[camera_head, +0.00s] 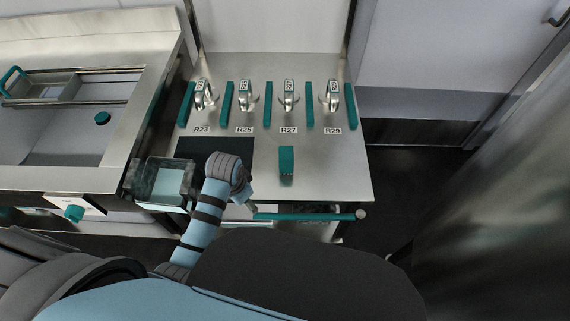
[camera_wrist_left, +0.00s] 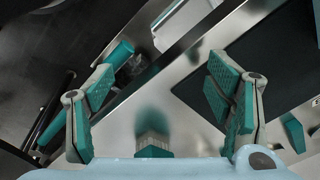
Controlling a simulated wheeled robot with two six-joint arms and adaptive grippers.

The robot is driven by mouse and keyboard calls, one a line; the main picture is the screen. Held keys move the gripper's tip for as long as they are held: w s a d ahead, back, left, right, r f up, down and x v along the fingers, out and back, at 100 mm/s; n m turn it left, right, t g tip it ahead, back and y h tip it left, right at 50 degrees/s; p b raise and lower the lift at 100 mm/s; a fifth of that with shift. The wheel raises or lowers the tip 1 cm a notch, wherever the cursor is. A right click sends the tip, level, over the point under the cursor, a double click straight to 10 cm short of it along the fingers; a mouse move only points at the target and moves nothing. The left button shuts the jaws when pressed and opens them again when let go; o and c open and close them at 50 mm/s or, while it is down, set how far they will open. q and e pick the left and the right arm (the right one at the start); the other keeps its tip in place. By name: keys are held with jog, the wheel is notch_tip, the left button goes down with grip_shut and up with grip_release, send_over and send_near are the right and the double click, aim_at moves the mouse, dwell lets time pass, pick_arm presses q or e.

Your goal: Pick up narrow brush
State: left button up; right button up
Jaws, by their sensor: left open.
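A small teal block-like piece (camera_head: 286,162), which looks like the narrow brush, rests on the steel counter to the right of the dark mat. In the left wrist view a teal piece (camera_wrist_left: 153,152), apparently the same one, shows low in the picture with a blurred teal reflection on the steel. My left gripper (camera_wrist_left: 160,115) is open, with its teal-padded fingers wide apart and nothing between the pads. In the head view my left wrist is at the counter's front, left of the teal piece, and hides the fingers. My right gripper is not in view.
A dark mat (camera_head: 190,146) lies on the counter, also seen in the left wrist view (camera_wrist_left: 265,65). A teal rail (camera_head: 305,216) runs along the counter's front. Taps with teal dividers (camera_head: 268,104) stand at the back. A clear box (camera_head: 160,182) is at the left.

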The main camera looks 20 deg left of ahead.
pick_arm(q)
jog(key=w+d+r+m+g+b, duration=0.1)
jog(key=w+d+r+m, duration=0.35)
jog(key=w+r, duration=0.35)
jog(key=w+d+r+m+g, duration=0.1)
jog(key=w+d+r+m, duration=0.35)
jog(key=w+r, duration=0.25)
notch_tip(320, 180, down, 13)
jog(key=b, duration=0.4)
jog(key=shift+r, duration=0.2)
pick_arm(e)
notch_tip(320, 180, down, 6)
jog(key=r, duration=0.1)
pick_arm(q)
jog(key=shift+r, duration=0.1)
jog(key=c, duration=1.4)
jog(key=shift+r, duration=0.5)
notch_tip(320, 180, up, 14)
jog(key=f+p, duration=0.1)
jog(key=p, duration=0.4)
notch_tip(320, 180, up, 6)
jog(key=p, duration=0.4)
send_over(286, 153)
jog(key=shift+r, duration=0.1)
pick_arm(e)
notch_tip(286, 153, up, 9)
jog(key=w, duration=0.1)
